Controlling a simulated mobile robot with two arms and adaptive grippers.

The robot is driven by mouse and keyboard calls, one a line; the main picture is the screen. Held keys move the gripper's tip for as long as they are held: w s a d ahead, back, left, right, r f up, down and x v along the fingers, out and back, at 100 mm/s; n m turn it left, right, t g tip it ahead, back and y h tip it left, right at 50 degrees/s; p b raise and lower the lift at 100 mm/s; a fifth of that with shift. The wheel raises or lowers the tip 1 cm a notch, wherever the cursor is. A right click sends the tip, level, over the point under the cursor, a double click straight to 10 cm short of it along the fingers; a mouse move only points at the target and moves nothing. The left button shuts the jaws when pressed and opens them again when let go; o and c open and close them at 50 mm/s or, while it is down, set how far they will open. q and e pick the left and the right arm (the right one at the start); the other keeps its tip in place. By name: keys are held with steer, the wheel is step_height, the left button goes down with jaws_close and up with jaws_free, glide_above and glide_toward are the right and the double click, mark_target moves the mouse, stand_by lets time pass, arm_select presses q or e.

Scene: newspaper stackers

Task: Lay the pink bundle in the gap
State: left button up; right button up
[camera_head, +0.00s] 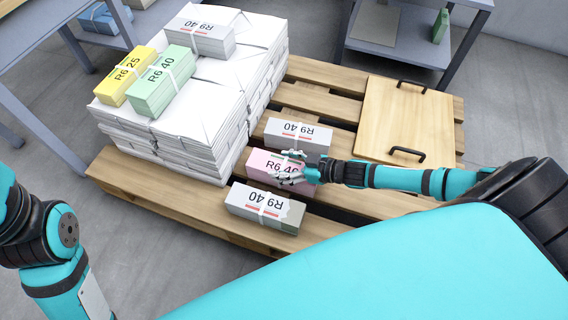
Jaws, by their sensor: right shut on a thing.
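The pink bundle (258,166), labelled R6 40, is between two white-grey bundles over the wooden pallet (155,190). The far white-grey bundle (285,132) and the near one (256,200) both read R9 40. My right gripper (290,174) comes in from the right and is shut on the pink bundle, covering its right part. The pink bundle lies roughly parallel to its neighbours. I cannot tell whether its underside touches the slats. My left arm shows at the left edge, but its gripper is out of view.
A tall stack of white paper (225,75) stands on the pallet's left, bearing a yellow bundle (122,80), a green bundle (160,85) and a white-grey bundle (200,40). A wooden board (405,115) with black handles lies at the right. Grey tables stand beyond.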

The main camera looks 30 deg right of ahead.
steer(key=shift+w+f, duration=0.1)
steer(key=o, duration=1.8)
steer(key=shift+f, duration=0.1)
